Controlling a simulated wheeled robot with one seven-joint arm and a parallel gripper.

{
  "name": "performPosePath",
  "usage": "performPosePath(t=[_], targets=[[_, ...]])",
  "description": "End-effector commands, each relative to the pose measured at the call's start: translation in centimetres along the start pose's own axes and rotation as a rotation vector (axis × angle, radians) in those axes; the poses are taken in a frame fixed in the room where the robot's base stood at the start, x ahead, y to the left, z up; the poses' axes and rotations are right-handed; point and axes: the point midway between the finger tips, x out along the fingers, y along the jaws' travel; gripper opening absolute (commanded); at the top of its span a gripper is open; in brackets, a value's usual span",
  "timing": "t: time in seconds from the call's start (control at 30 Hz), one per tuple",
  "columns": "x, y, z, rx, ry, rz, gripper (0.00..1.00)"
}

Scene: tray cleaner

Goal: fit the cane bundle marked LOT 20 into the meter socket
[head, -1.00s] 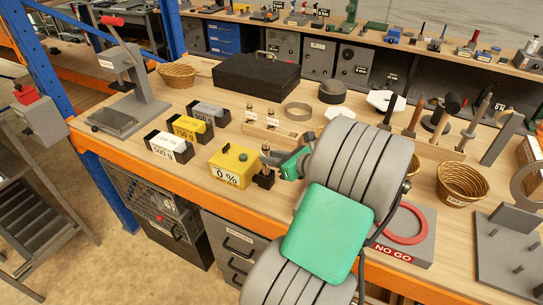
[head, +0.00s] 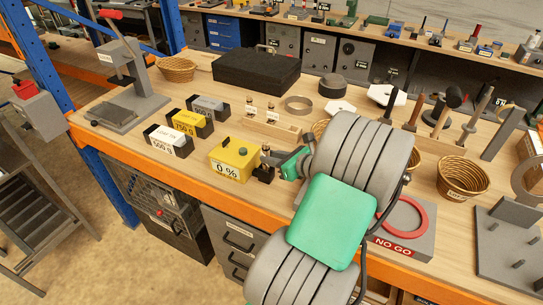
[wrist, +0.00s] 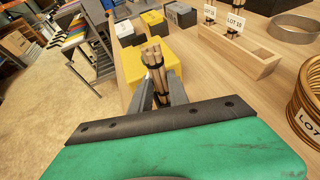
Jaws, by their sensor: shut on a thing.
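The yellow meter (head: 234,161) stands near the front edge of the bench, and its front label reads 0 %. A small dark spot shows on its top; I cannot make out the socket clearly. My gripper (head: 274,160) is at the meter's right side. In the wrist view my gripper (wrist: 161,95) is shut on a cane bundle (wrist: 154,68), a tight upright bunch of tan sticks with dark bands. The bundle stands in front of the yellow meter (wrist: 172,60) there and hides part of it. No lot mark shows on the held bundle.
A wooden rack (head: 271,130) behind the meter holds two tagged bundles, LOT 15 and LOT 10 in the wrist view. Weight blocks (head: 168,140) stand to the left. A NO GO gauge (head: 412,243) and baskets (head: 462,178) lie to the right.

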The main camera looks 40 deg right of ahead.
Motion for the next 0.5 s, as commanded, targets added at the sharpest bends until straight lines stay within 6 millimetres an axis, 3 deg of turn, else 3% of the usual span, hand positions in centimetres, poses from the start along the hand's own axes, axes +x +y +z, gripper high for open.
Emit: performPosePath(t=[0.5], targets=[[0.5, 0.0, -1.2, 0.001, 0.0, 0.0, 0.0]])
